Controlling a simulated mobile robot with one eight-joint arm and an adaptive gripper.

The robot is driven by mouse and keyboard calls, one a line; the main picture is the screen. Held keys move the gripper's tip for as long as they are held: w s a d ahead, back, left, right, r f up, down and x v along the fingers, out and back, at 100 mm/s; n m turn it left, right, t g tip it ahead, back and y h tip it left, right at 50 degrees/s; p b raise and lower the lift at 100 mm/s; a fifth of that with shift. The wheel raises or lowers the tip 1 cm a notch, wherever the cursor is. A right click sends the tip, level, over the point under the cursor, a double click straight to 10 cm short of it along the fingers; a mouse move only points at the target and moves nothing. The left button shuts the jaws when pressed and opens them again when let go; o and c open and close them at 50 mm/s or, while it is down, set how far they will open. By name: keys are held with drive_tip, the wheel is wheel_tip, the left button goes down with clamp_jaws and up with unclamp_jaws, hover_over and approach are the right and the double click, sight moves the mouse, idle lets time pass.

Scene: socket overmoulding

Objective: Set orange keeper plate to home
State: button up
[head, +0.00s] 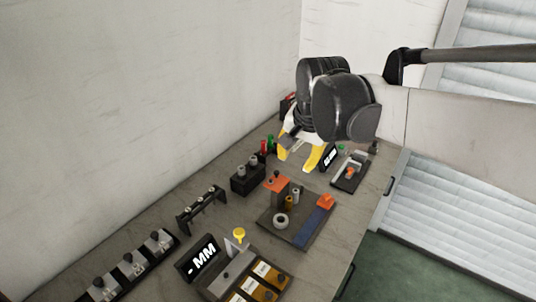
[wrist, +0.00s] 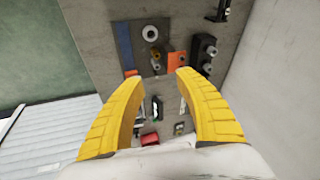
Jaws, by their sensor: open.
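My gripper (head: 297,160) has yellow fingers. It is open and empty above the far part of the bench. In the wrist view the fingers of my gripper (wrist: 160,80) are spread, with bench surface between them. An orange plate (head: 277,183) lies on top of a block at the back corner of a dark base plate (head: 268,220). A smaller orange piece (head: 326,201) sits at the far end of a blue strip (head: 313,227) on that base. In the wrist view the orange plate (wrist: 177,62) is near the right fingertip. I cannot tell which orange part is the keeper plate.
On the base stand a light ring (head: 281,219) and small cylinders. A black block with pegs (head: 247,179) and a dark rack (head: 201,209) stand along the wall side. A display (head: 203,257) and a grey fixture (head: 350,171) flank the base.

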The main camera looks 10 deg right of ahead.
drive_tip(key=w+f+m+g+p, duration=0.25)
drive_tip(key=w+m, duration=0.35)
drive_tip(key=w, duration=0.7)
drive_tip(key=m+g+p, duration=0.2)
drive_tip(key=m, duration=0.3)
hover_over(276, 171)
wheel_tip(276, 171, down, 8)
drive_tip(key=shift+t, duration=0.25)
wheel_tip(276, 171, down, 11)
drive_tip(key=b, duration=0.2)
drive_tip(key=shift+s+f+b, duration=0.15)
drive_tip(key=shift+b, duration=0.15)
